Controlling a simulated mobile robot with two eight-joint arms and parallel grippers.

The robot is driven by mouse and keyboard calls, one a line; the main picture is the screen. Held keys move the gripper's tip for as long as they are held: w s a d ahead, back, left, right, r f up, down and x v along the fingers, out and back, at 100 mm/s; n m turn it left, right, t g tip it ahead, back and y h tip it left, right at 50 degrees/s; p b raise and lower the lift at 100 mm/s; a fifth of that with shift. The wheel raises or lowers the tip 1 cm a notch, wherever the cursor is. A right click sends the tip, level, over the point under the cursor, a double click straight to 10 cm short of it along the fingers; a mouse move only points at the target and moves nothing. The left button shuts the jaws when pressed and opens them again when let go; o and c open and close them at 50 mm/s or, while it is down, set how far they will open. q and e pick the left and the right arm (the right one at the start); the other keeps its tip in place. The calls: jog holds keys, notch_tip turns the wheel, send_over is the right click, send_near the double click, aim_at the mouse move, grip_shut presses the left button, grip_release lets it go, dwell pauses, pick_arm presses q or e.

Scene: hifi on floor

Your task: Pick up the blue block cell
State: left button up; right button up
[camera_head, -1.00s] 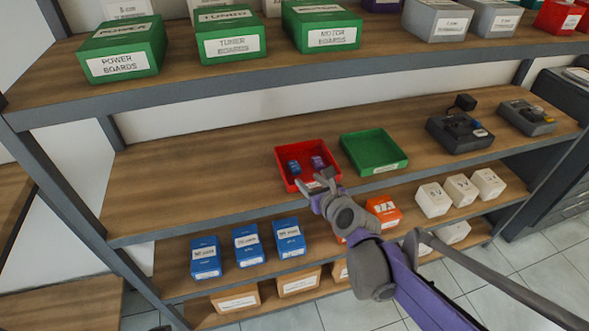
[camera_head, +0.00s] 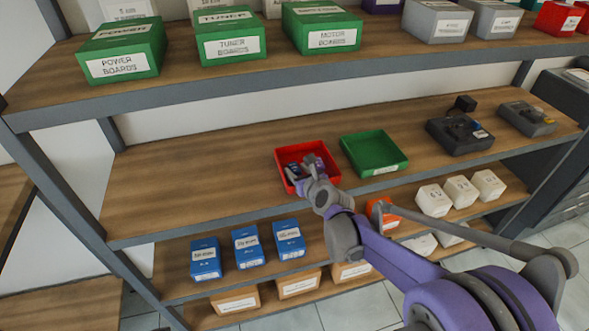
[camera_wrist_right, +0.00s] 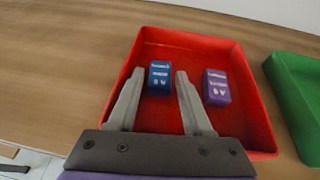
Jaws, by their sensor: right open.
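The blue block cell (camera_wrist_right: 160,77) stands in the red tray (camera_wrist_right: 259,130) on the middle shelf, left of a purple block cell (camera_wrist_right: 216,87). My right gripper (camera_wrist_right: 155,80) is open over the tray, its fingertips at either side of the blue cell's near part in the right wrist view. I cannot tell whether they touch it. In the head view my right gripper (camera_head: 302,170) reaches into the red tray (camera_head: 281,154) and largely hides both cells. My left gripper is not in view.
A green tray (camera_head: 374,150) stands just right of the red one. Dark devices (camera_head: 459,133) sit farther right. The shelf left of the red tray is clear. The upper shelf (camera_head: 240,74) with green boxes runs above; blue boxes (camera_head: 247,246) stand below.

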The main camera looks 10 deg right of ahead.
jog(key=shift+c, duration=0.3)
grip_shut()
jog(key=shift+r, duration=0.15)
